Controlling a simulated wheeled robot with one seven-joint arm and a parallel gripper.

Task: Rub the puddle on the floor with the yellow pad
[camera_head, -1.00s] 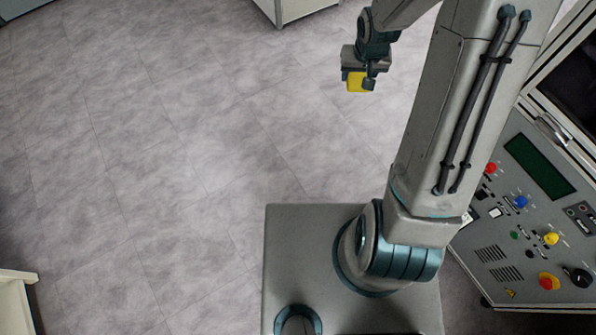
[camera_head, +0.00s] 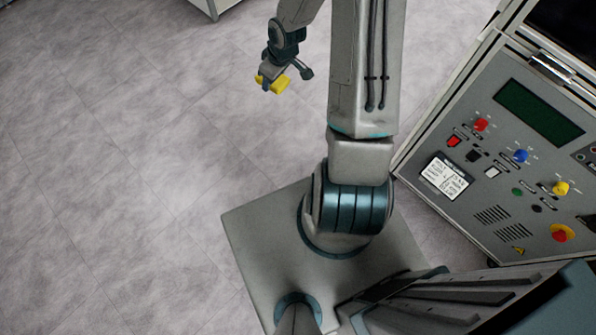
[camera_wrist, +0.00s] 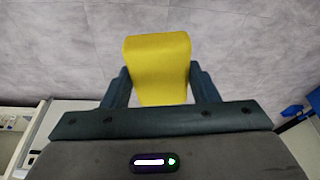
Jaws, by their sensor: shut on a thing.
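The yellow pad (camera_wrist: 157,66) is held between the two fingers of my gripper (camera_wrist: 158,88) in the wrist view. In the head view the yellow pad (camera_head: 281,84) shows at the end of my arm, above the grey floor, and my gripper (camera_head: 272,76) is shut on it. I cannot tell the exact height of the pad over the floor. No puddle can be made out on the floor in either view.
A grey machine with a control panel (camera_head: 500,165) stands on the right, close to my base. A pale cabinet (camera_head: 212,8) shows at the top edge. The grey tiled floor (camera_head: 110,170) at left and centre is clear.

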